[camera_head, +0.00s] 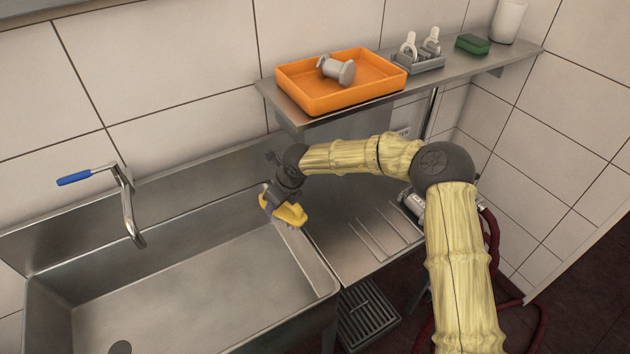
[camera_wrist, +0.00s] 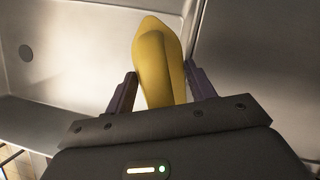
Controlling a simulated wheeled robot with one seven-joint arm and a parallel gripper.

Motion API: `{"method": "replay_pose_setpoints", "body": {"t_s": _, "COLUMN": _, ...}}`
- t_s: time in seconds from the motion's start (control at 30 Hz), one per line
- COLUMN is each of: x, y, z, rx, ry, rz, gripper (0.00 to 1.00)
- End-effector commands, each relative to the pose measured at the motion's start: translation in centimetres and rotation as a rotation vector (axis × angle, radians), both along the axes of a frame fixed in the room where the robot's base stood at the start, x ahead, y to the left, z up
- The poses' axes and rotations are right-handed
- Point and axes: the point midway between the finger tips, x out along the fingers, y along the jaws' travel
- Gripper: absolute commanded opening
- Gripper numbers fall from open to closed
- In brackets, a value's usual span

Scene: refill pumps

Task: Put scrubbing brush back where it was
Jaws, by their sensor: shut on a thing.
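The yellow scrubbing brush (camera_head: 291,214) is held in my gripper (camera_head: 279,200) above the right rim of the sink. In the wrist view the brush (camera_wrist: 158,62) sits between the two dark fingers of my gripper (camera_wrist: 160,90), its yellow body pointing away from me. My gripper is shut on it. Its bristles are not clearly visible in either view. I cannot tell whether the brush touches the sink rim.
The steel sink (camera_head: 190,285) is empty, with a blue-handled tap (camera_head: 128,205) at its left. A wall shelf (camera_head: 465,72) carries an orange tray (camera_head: 300,98) with a grey part, a grey holder (camera_head: 420,66), a green sponge (camera_head: 472,44) and a white cup (camera_head: 508,22).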

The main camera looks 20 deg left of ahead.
Motion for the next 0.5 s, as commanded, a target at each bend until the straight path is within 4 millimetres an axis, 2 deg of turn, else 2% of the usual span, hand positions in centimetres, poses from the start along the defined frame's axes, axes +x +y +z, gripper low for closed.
{"method": "replay_pose_setpoints", "body": {"t_s": 0.03, "x": 1.1, "y": -0.5, "z": 0.3, "rx": 0.001, "ry": 0.001, "rz": -0.006, "gripper": 0.33}}
{"method": "replay_pose_setpoints", "body": {"t_s": 0.3, "x": 6.4, "y": -3.0, "z": 0.2, "rx": 0.002, "ry": 0.002, "rz": -0.006, "gripper": 0.33}}
{"method": "replay_pose_setpoints", "body": {"t_s": 0.5, "x": 9.4, "y": -4.3, "z": 0.2, "rx": 0.001, "ry": 0.000, "rz": -0.003, "gripper": 0.33}}
